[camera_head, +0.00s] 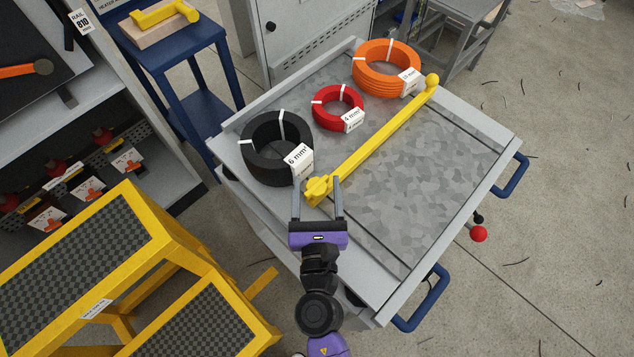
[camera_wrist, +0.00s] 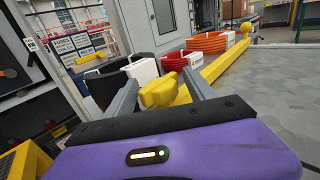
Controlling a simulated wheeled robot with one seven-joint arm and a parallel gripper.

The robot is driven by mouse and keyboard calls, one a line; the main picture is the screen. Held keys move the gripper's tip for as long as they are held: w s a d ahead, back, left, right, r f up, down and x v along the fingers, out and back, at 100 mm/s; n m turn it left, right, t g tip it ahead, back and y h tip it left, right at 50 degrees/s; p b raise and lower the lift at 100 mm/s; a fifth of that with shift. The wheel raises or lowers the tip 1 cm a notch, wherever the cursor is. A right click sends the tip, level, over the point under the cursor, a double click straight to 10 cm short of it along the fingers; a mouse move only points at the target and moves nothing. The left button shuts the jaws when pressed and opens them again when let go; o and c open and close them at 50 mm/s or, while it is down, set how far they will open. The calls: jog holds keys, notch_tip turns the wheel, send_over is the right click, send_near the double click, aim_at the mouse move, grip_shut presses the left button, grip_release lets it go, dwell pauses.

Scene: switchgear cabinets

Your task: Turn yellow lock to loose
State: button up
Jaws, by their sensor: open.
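The yellow lock (camera_head: 319,189) is a knob-like piece at the near end of a long yellow bar (camera_head: 375,138) lying across the grey cart top. In the wrist view the yellow lock (camera_wrist: 159,91) sits between the two fingers, with the bar (camera_wrist: 222,66) running away behind it. My gripper (camera_head: 319,182) is open, with one finger on each side of the lock. I cannot tell whether either finger touches it. The lock's far side is hidden in the wrist view.
A black coil (camera_head: 262,168), a red coil (camera_head: 332,117) and an orange coil (camera_head: 383,75) lie left of the bar. The cart top (camera_head: 440,165) right of the bar is clear. Yellow steps (camera_head: 185,253) stand at the lower left, a blue stand (camera_head: 177,60) behind.

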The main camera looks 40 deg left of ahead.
aim_at(313, 195)
jog(key=v, duration=0.7)
jog(key=shift+b, duration=0.3)
